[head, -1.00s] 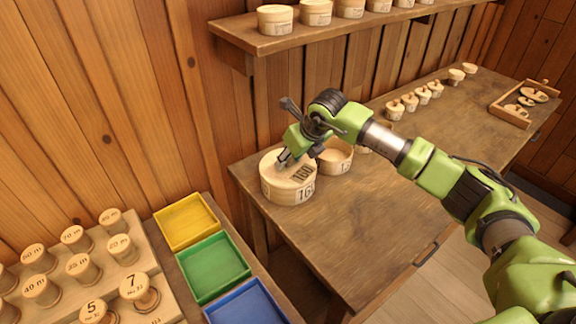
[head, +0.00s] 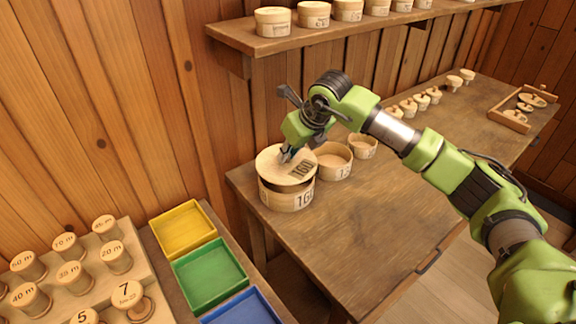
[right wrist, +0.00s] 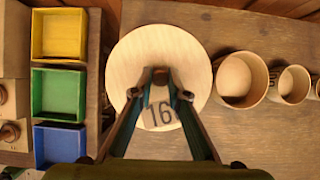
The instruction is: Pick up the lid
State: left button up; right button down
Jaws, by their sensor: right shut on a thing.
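The lid (head: 276,166) is a pale round wooden disc marked 160. It sits just above the large round box (head: 288,197), also marked 160, and looks slightly raised and tilted, with a dark gap under its edge. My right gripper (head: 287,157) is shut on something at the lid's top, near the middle. In the right wrist view the lid (right wrist: 140,60) fills the centre, and the fingertips of my right gripper (right wrist: 160,98) close around a small knob there, which they partly hide. My left gripper is in neither view.
Open round boxes (head: 333,161) stand right of the large box. Yellow, green (head: 210,269) and blue trays and a board of labelled spools are at the left. A shelf (head: 270,42) with boxes hangs above. The front of the table (head: 370,220) is clear.

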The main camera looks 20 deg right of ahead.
jog(key=s+r, duration=0.1)
jog(key=s+r+b, duration=0.1)
jog(key=r, duration=0.1)
jog(key=s+r, duration=0.1)
jog(key=shift+s+a+r, duration=0.15)
jog(key=shift+s+a, duration=0.15)
jog(key=shift+a, duration=0.1)
jog(key=s+a+r+b, duration=0.1)
jog(key=s+a+r, duration=0.1)
jog(key=s+r, duration=0.5)
jog(key=shift+s, duration=0.95)
